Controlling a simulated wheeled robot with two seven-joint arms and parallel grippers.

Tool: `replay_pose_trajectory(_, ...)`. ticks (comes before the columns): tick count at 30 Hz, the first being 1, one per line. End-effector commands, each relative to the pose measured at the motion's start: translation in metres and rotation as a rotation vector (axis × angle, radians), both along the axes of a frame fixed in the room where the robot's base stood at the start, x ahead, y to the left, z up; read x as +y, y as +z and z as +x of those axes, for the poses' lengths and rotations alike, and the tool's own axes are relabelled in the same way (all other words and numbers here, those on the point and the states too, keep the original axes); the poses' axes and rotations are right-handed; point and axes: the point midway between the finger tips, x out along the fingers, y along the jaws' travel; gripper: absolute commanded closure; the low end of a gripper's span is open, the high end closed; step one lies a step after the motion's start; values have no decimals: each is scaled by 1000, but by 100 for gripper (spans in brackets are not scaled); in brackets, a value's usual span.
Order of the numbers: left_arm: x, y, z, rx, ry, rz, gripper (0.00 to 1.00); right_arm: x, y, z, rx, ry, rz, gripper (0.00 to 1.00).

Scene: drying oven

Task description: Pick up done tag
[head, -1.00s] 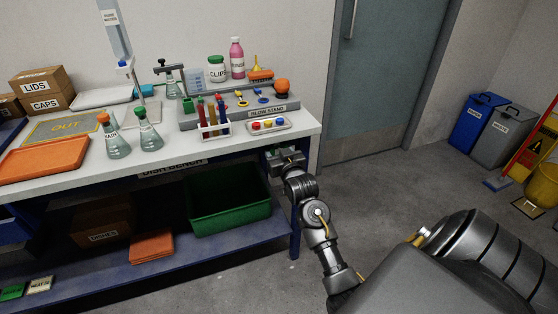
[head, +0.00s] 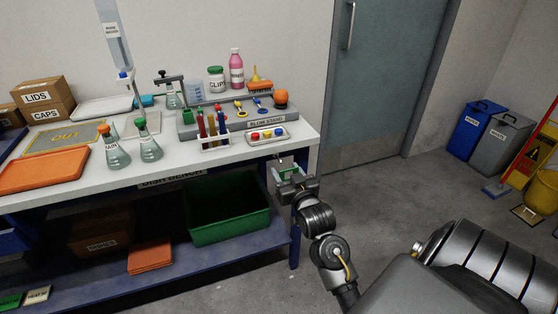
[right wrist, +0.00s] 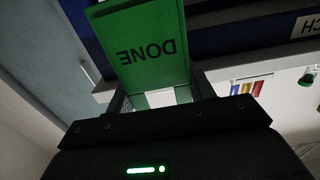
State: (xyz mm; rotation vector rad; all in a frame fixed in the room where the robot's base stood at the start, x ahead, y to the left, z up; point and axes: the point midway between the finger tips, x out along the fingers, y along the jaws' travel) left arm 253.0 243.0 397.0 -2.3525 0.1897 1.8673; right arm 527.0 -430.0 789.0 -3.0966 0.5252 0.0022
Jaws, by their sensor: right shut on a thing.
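The done tag (right wrist: 143,52) is a green plate with the dark word DONE, upside down in the right wrist view. My right gripper (right wrist: 161,98) is shut on it, with a pale part of it between the fingers. In the head view, my right gripper (head: 287,166) is just off the right front corner of the bench, below its top. A small green and white patch of the tag (head: 284,175) shows at the jaws there; the rest is hidden by the gripper. My left gripper is not in view.
The bench top (head: 205,166) holds flasks, a test tube rack (head: 215,143), a small tray of coloured caps (head: 267,135) and an orange tray (head: 45,170). A green bin (head: 230,215) stands on the lower shelf.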

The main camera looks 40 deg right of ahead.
Motion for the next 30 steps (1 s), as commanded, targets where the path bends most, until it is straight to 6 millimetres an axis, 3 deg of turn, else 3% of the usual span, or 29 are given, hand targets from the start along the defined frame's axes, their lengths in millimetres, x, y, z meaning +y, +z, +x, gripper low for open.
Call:
replay_pose_trajectory(1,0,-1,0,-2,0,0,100,5,-1,-15,3,0,0,67)
replay_pose_trajectory(6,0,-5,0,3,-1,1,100,18,0,-52,1,0,-1,67)
replay_pose_trajectory(12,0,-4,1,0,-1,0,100,27,0,-78,0,0,0,67)
replay_pose_trajectory(30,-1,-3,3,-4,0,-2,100,30,0,-85,-1,0,0,67)
